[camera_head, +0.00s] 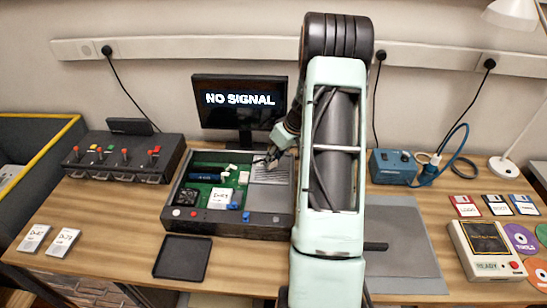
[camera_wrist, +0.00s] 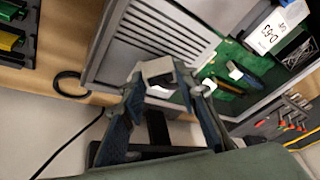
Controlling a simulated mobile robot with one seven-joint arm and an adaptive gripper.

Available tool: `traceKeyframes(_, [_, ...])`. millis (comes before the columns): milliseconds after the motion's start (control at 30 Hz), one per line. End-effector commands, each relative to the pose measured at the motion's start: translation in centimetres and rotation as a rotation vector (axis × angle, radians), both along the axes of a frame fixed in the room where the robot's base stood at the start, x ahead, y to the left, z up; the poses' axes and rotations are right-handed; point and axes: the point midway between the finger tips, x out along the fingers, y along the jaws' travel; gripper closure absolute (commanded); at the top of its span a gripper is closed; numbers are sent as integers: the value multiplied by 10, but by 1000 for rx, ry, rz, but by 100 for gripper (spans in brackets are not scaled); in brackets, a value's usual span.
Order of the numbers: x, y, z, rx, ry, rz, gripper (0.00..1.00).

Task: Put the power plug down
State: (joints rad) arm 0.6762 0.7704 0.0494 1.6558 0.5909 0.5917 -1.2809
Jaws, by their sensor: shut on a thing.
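My gripper (camera_wrist: 160,85) is shut on a small pale grey block, which I take to be the power plug (camera_wrist: 157,70), in the wrist view. It sits between the two fingertips, over the open device case. In the head view my gripper (camera_head: 272,156) is over the case (camera_head: 250,218), near the edge between its green board and ribbed grey plate. The plug is too small and too covered by the fingers to make out there. I cannot tell whether it touches the case.
The monitor (camera_head: 240,103) stands behind the case and a lever box (camera_head: 122,158) to its left. An empty black tray (camera_head: 183,257) lies in front. A blue box (camera_head: 392,167) with cables stands at right. The grey mat (camera_head: 402,245) is mostly bare.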

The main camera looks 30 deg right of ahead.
Motion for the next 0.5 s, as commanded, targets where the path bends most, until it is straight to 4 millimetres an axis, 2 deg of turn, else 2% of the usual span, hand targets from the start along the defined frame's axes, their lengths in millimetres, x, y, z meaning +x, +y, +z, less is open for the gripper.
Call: traceKeyframes(500, [0, 0, -7, 0, -1, 1, 91])
